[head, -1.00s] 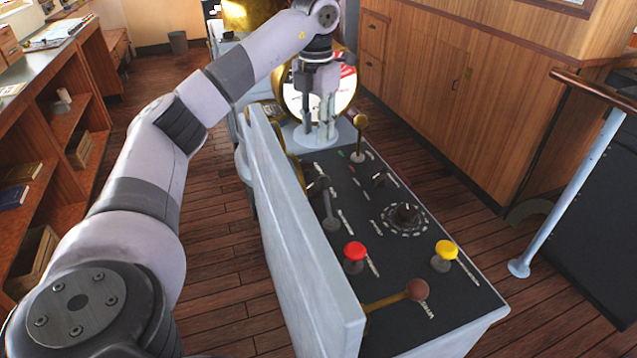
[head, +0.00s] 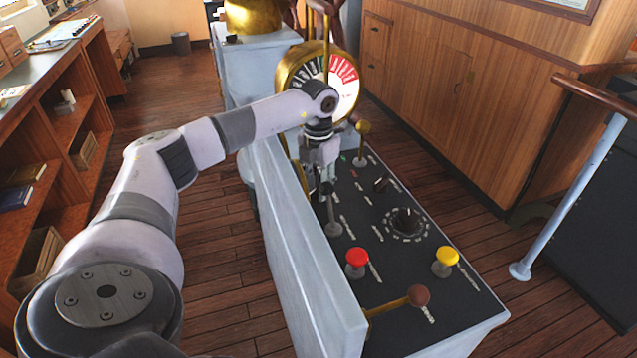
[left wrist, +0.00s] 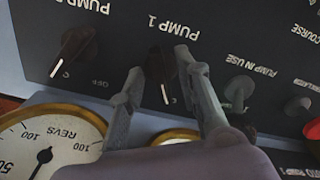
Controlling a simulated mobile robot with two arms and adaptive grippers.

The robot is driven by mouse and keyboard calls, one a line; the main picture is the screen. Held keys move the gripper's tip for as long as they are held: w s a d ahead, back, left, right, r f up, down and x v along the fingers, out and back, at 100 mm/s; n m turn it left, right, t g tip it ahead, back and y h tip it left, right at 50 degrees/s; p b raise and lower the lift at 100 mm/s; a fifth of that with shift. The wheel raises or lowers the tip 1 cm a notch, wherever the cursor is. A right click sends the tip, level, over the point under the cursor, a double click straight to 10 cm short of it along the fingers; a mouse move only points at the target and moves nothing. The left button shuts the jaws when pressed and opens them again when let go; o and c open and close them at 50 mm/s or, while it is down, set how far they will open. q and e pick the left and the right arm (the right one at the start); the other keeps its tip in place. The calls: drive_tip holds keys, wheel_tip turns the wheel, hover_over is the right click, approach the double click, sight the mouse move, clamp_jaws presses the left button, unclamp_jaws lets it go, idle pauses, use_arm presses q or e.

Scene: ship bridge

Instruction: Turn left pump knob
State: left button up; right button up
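My left gripper (head: 324,190) points down over the left part of the dark control panel in the head view. The left wrist view shows the panel upside down. There the dark knob under the label PUMP 1 (left wrist: 157,66) lies between the two fingertips of my left gripper (left wrist: 160,62). The fingers are apart, one on each side of the knob; I cannot tell whether they touch it. A second dark pump knob (left wrist: 74,46) sits to the left in that view, clear of the fingers. In the head view the gripper hides the PUMP 1 knob. My right gripper is not in view.
A white raised board (head: 300,240) borders the panel's left side. A round brass-rimmed dial (head: 346,84) stands behind. Gauges (left wrist: 45,145) show in the wrist view.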

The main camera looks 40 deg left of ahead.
use_arm(q)
drive_tip(key=shift+c, duration=0.3)
clamp_jaws()
drive_tip(key=shift+m, duration=0.3)
drive_tip(key=m, duration=0.5)
drive_tip(key=shift+d+m, duration=0.1)
drive_tip(key=shift+m, duration=0.2)
drive_tip(key=m, duration=0.5)
drive_tip(key=shift+r+m, duration=0.1)
drive_tip(key=shift+m, duration=0.2)
drive_tip(key=shift+d, duration=0.1)
idle(0.4)
drive_tip(key=shift+o, duration=0.3)
unclamp_jaws()
